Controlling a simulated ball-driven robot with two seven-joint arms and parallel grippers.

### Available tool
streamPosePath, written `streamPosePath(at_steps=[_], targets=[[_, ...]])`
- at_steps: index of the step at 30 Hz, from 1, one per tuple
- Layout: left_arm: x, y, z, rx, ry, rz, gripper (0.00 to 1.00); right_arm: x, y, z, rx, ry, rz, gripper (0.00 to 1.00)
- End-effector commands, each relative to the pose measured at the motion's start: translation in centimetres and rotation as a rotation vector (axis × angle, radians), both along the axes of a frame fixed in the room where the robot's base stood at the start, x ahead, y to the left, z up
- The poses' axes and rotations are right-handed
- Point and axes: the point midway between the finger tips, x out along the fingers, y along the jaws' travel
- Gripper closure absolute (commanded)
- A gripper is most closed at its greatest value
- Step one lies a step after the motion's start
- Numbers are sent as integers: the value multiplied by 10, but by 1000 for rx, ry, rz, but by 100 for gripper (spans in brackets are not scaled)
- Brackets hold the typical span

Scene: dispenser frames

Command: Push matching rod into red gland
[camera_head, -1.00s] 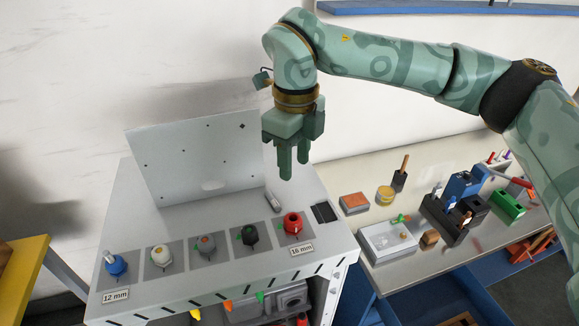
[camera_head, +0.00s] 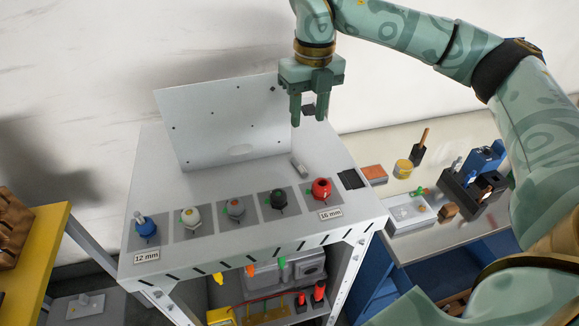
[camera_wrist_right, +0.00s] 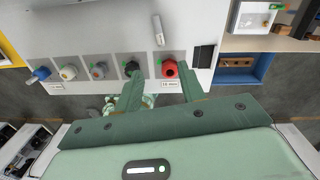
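The red gland (camera_head: 321,189) sits at the right end of a row of glands on the grey bench top, above the "16 mm" label. It also shows in the wrist view (camera_wrist_right: 169,69). A light grey rod (camera_head: 299,166) lies on the bench behind the red gland; it shows in the wrist view too (camera_wrist_right: 158,29). My right gripper (camera_head: 308,117) is above the bench, beyond the rod, fingers down, open and empty. In the wrist view its fingers (camera_wrist_right: 160,72) frame the red gland from afar. My left gripper is out of view.
Black (camera_head: 278,199), grey (camera_head: 234,208), white (camera_head: 191,217) and blue (camera_head: 146,229) glands stand to the left; a rod stands in the blue one. An upright white panel (camera_head: 225,125) backs the bench. A side table (camera_head: 440,240) at right holds several small items.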

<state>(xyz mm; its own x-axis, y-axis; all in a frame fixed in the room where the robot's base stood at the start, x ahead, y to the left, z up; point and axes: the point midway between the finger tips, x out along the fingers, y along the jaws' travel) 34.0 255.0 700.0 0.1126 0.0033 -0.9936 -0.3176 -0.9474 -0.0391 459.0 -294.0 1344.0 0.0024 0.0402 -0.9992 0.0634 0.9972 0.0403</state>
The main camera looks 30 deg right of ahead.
Motion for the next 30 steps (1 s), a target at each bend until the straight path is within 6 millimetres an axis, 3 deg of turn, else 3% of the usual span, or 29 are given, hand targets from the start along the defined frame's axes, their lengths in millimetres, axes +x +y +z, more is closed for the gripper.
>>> streamPosePath(at_steps=[3,9,17,24,30], targets=[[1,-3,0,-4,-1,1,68,-1,1,-33,0,7,1,61],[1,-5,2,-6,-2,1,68,0,3,-74,0,4,2,61],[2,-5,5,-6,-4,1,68,0,4,-98,0,3,2,61],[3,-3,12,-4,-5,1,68,1,5,-135,0,2,3,61],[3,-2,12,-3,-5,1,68,2,5,-141,0,-1,3,61]])
